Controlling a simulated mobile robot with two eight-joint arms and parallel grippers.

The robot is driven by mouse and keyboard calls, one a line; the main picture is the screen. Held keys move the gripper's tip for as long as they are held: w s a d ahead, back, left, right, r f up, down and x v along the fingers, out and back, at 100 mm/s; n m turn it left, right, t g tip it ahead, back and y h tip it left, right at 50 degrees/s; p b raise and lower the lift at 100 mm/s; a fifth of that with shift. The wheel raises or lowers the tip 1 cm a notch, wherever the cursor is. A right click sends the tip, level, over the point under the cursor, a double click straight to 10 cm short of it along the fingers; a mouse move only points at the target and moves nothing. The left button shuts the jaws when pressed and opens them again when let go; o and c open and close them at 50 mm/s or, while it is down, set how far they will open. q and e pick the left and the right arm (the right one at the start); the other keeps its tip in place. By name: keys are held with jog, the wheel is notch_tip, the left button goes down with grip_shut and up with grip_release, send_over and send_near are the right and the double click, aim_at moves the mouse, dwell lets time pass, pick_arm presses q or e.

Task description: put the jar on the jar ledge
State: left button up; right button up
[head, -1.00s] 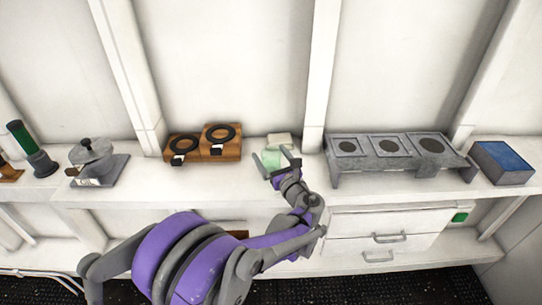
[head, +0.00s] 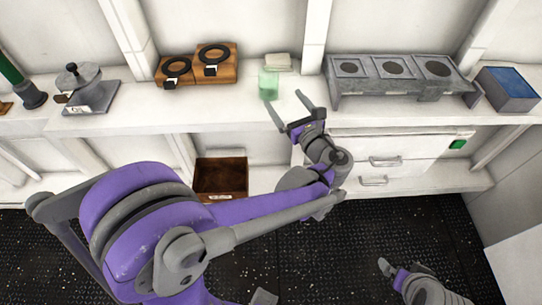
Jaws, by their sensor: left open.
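The jar (head: 269,84) is pale green and see-through. It stands upright on the long white shelf (head: 225,112), between the wooden stand and the grey metal rack. My left gripper (head: 286,100) is open and empty, in front of the jar and slightly right of it. Its fingers point toward the shelf, and a gap seems to show between them and the jar. Part of my right arm shows at the bottom right, with what looks like its gripper (head: 386,267); its jaws are unclear. No ledge is marked as the jar's, so I cannot tell which it is.
A pale block (head: 278,62) sits behind the jar. A wooden stand (head: 216,76) with two black rings is left. The grey metal rack (head: 378,82) with three openings and a blue-topped box (head: 510,87) are right. A brown bin (head: 221,178) sits below.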

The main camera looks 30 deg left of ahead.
pick_arm(q)
jog(key=s+a+f+n+g+h, duration=0.35)
jog(key=s+f+n+h, duration=0.35)
jog(key=s+n, duration=0.4)
jog(key=s+d+f+n+g+h, duration=0.1)
jog(key=s+d+f+n+h, duration=0.5)
jog(key=s+d+n, duration=0.3)
jog(key=s+n+h, duration=0.1)
jog(key=n, duration=0.3)
jog(key=shift+s+d+f+n, duration=0.3)
jog(key=shift+s+f+n, duration=0.05)
jog(key=shift+n, duration=0.05)
jog(key=shift+g, duration=0.25)
